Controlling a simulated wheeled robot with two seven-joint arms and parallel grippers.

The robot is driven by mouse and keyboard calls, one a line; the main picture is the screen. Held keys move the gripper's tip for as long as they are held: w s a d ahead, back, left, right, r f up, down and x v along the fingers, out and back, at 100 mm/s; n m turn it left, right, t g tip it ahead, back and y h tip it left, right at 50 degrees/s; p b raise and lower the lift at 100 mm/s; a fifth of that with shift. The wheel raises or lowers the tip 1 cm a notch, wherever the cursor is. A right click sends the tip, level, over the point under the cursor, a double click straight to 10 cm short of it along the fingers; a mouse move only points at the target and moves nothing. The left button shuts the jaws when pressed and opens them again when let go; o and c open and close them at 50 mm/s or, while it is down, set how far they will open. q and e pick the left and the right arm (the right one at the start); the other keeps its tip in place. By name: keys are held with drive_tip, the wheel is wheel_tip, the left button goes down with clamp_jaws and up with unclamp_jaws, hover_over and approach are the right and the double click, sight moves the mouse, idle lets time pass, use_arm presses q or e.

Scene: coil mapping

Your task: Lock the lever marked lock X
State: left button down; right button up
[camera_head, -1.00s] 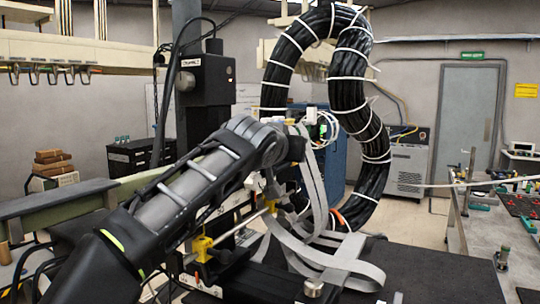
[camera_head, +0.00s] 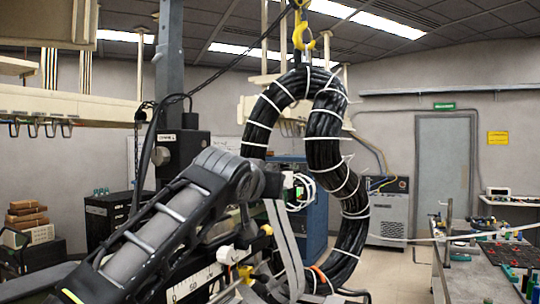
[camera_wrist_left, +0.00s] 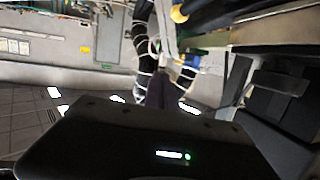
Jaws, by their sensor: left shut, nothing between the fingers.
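I cannot make out a lever marked lock X or its lettering in either view. My left arm comes in from the left in the head view and ends at a dark wrist in front of the coil (camera_head: 327,125). The left gripper's dark housing, with a small green light, fills the bottom of the left wrist view; its grey fingers (camera_wrist_left: 165,90) look shut and empty. A yellow block (camera_head: 245,273) sits beside a white ruler scale (camera_head: 195,284) below the arm; any lever there is hidden or too small to tell. My right gripper is not in view.
The black cable coil, tied with white bands, hangs under a yellow hook (camera_head: 303,38). Grey straps (camera_head: 287,245) hang close to my left wrist. A black column (camera_head: 178,160) stands behind the arm. A bench (camera_head: 455,280) with tools is at the right, with floor between.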

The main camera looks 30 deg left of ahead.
use_arm(q)
drive_tip(key=r, duration=0.2)
drive_tip(key=r+p, duration=0.1)
drive_tip(key=r, duration=0.1)
drive_tip(key=s+r, duration=0.1)
drive_tip(key=shift+s+d+r+p, duration=0.1)
drive_tip(key=shift+d+r+p, duration=0.25)
drive_tip(key=shift+r, duration=0.05)
